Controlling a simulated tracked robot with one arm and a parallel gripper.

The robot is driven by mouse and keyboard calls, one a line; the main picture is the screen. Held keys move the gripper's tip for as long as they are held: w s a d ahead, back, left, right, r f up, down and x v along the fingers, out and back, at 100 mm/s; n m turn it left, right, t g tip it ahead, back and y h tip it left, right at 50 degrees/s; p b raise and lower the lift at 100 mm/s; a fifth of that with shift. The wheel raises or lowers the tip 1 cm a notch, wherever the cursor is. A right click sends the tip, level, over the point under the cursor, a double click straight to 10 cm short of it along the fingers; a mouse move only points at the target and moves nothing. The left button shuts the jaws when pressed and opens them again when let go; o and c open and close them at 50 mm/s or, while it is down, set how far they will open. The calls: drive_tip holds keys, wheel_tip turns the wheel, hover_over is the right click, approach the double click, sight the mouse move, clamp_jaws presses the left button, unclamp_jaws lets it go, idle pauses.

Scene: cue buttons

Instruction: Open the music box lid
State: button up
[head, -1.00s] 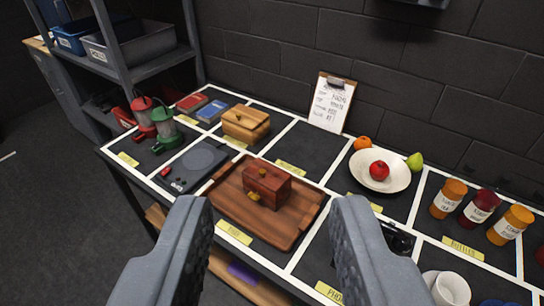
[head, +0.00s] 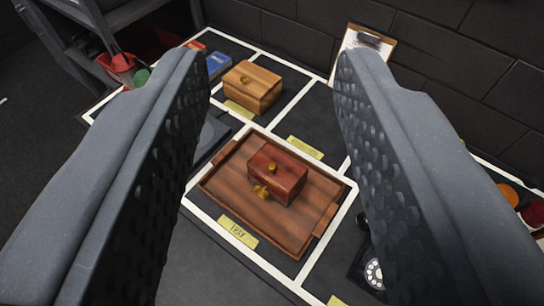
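A small dark red wooden box (head: 283,170) with a brass knob on its lid and a brass key-like piece on its front sits on a wooden tray (head: 233,198). It looks like the music box, and its lid is shut. A lighter wooden box (head: 253,84) stands behind it to the left, also closed. My gripper (head: 270,65) is open and empty. Its two fingers frame the tray and the red box, and neither touches them.
A blue book (head: 218,64) lies at the back left. A dark rotary phone (head: 372,272) is partly hidden by the right finger. A clipboard (head: 365,40) leans on the wall. Orange-capped bottles (head: 508,194) stand at the far right.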

drive_tip(key=shift+o, duration=0.5)
drive_tip(key=shift+w, duration=0.35)
drive_tip(key=m+g+h+p, duration=0.1)
drive_tip(key=m+g+p, duration=0.2)
drive_tip(key=g+p, duration=1.3)
hover_over(272, 166)
drive_tip(key=s+a+p, duration=0.2)
drive_tip(key=s+p, duration=0.3)
drive_tip(key=s, duration=0.1)
wheel_tip(272, 166, down, 33)
drive_tip(key=t, duration=0.5)
drive_tip(key=x, duration=0.4)
drive_tip(key=p+x, duration=0.1)
drive_tip(key=x, duration=0.8)
drive_tip(key=shift+w+d+p, duration=0.15)
drive_tip(key=shift+d+p, duration=0.2)
drive_tip(key=shift+p, duration=0.05)
